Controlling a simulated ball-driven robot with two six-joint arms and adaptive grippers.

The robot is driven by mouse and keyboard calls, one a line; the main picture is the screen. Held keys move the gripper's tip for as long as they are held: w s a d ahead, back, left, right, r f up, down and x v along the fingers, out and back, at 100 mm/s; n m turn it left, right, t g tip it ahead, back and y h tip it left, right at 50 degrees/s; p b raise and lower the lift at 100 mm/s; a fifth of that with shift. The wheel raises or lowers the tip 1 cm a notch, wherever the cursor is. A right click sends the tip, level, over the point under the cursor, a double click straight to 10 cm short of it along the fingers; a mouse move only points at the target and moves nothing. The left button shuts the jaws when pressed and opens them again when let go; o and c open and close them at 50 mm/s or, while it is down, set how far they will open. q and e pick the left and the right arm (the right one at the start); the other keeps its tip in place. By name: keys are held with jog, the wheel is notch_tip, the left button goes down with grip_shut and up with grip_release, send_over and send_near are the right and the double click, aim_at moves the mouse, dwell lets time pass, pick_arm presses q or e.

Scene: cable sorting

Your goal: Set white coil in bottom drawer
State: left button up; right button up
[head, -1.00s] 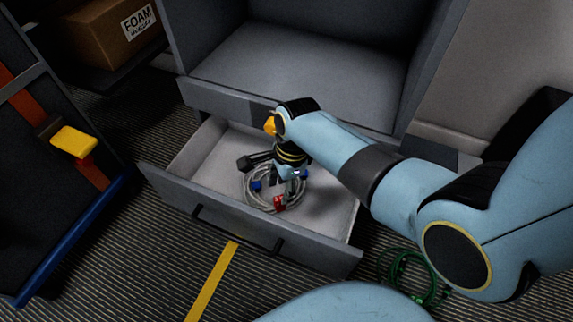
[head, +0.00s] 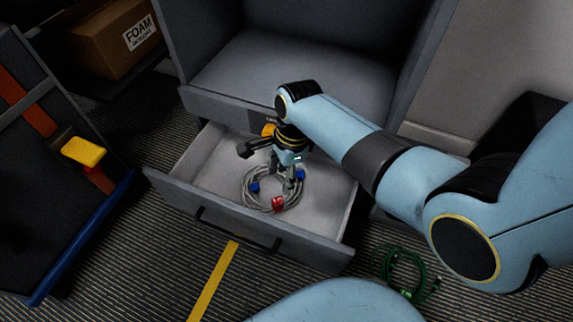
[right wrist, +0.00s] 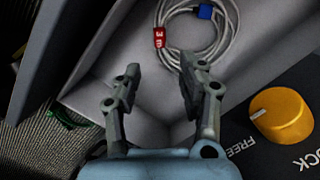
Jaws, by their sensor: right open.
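The white coil (head: 248,200), with blue connectors and a red tag, lies flat on the floor of the open bottom drawer (head: 207,172). In the right wrist view the white coil (right wrist: 221,42) is beyond the fingertips, with its red tag and one blue connector showing. My right gripper (head: 285,180) is above the coil in the head view. In the right wrist view my right gripper (right wrist: 160,72) is open, with nothing between its fingers. My left gripper is not in view.
A green cable coil (head: 405,272) lies on the striped floor right of the drawer. A cardboard box (head: 110,45) stands at the back left. A yellow knob (right wrist: 281,114) shows in the wrist view.

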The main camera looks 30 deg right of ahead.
jog(key=s+d+r+n+t+h, duration=0.15)
jog(key=s+d+n+t, duration=0.3)
jog(key=s+n, duration=0.65)
jog(key=s+d+r+n+t, duration=0.1)
jog(key=s+r+n+t, duration=0.1)
jog(key=s+r+n, duration=0.2)
jog(key=s+r+n+t, duration=0.2)
jog(key=r+n, duration=0.3)
jog(key=r, duration=0.6)
jog(key=shift+s+d, duration=0.4)
jog(key=shift+s, duration=0.5)
jog(key=shift+f+p, duration=0.1)
jog(key=shift+p, duration=0.2)
